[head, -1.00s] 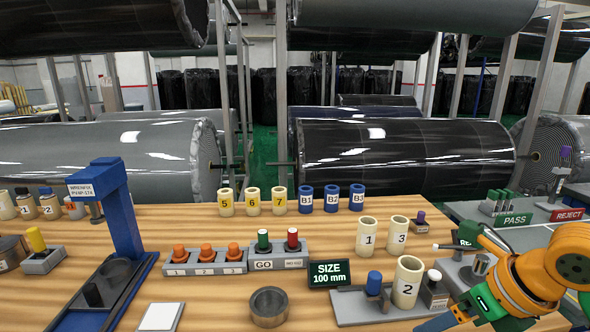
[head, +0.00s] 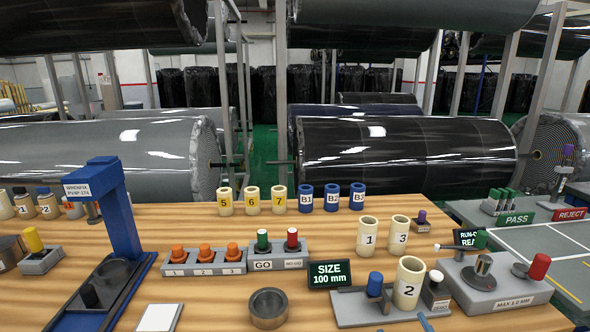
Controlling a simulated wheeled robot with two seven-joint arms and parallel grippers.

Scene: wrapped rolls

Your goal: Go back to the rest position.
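The task names no object of its own. Neither gripper shows clearly in the head view, and no fingertips can be made out. Only a small sliver, perhaps part of my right arm, shows at the bottom edge near the tube marked 2 (head: 408,283). The wooden table (head: 210,290) has no arm over its middle. Whether either gripper holds anything cannot be seen.
A blue press-like stand (head: 122,215) is at left. Button blocks (head: 204,263), a SIZE 100 mm display (head: 330,274) and a metal ring (head: 269,308) stand mid-table. Tubes 1 (head: 368,237) and 3 (head: 400,234) stand right, near a grey gauge block (head: 495,288).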

